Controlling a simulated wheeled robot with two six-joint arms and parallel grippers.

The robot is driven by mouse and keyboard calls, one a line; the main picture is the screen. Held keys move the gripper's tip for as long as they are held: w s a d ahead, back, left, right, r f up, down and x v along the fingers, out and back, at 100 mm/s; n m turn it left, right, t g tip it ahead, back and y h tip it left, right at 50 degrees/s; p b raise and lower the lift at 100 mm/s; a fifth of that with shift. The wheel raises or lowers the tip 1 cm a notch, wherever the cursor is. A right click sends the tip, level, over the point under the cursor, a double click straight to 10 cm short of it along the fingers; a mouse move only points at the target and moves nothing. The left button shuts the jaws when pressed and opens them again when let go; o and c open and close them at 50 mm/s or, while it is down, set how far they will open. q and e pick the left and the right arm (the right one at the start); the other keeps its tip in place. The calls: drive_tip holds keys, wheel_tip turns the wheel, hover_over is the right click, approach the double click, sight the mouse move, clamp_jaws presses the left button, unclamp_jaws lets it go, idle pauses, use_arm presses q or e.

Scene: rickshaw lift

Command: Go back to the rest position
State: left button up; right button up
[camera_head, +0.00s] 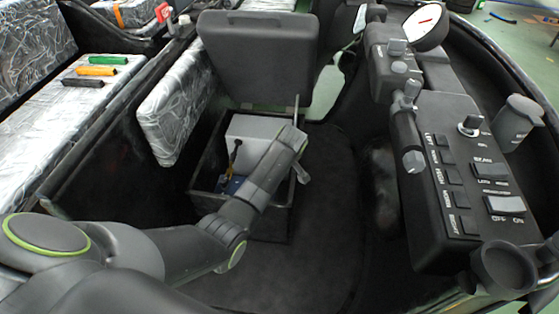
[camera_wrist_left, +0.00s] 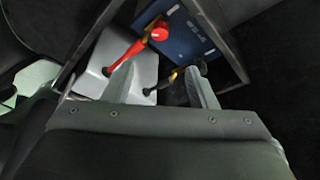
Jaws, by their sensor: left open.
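My left arm comes in from the left in the head view and reaches over an open black box (camera_head: 208,172). My left gripper (camera_head: 301,172) is above the box's right side; part of it is hidden by my own wrist. In the left wrist view the left gripper (camera_wrist_left: 162,72) has its two fingers spread with no object gripped between them. Beyond them lie a white block (camera_wrist_left: 90,75), a red lead (camera_wrist_left: 135,48) with a red end, and a blue panel (camera_wrist_left: 190,38). My right gripper is not in view.
The box's grey lid (camera_head: 258,50) stands open behind it. A black control panel (camera_head: 465,170) with switches is at the right. A silver seat (camera_head: 50,110) with green, orange and black bars is at the left. Dark floor right of the box is clear.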

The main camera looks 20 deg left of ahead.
use_arm(q)
drive_tip(key=s+a+f+m+h, duration=0.1)
drive_tip(key=s+a+f+m, duration=0.1)
drive_tip(key=s, duration=0.7)
drive_tip(key=s+a+f+m, duration=0.2)
drive_tip(key=s, duration=0.7)
drive_tip(key=s+r+m+t, duration=0.1)
drive_tip(key=s+r+m, duration=0.2)
drive_tip(key=s, duration=0.7)
drive_tip(key=s+r+m, duration=0.4)
drive_tip(key=s, duration=0.6)
wheel_tip(320, 180, down, 23)
drive_tip(key=a+g+h, duration=0.1)
drive_tip(key=a, duration=0.1)
drive_tip(key=s+d+f+g, duration=0.1)
drive_tip(key=s+f, duration=1.4)
drive_tip(key=f, duration=0.2)
drive_tip(key=shift+h, duration=0.3)
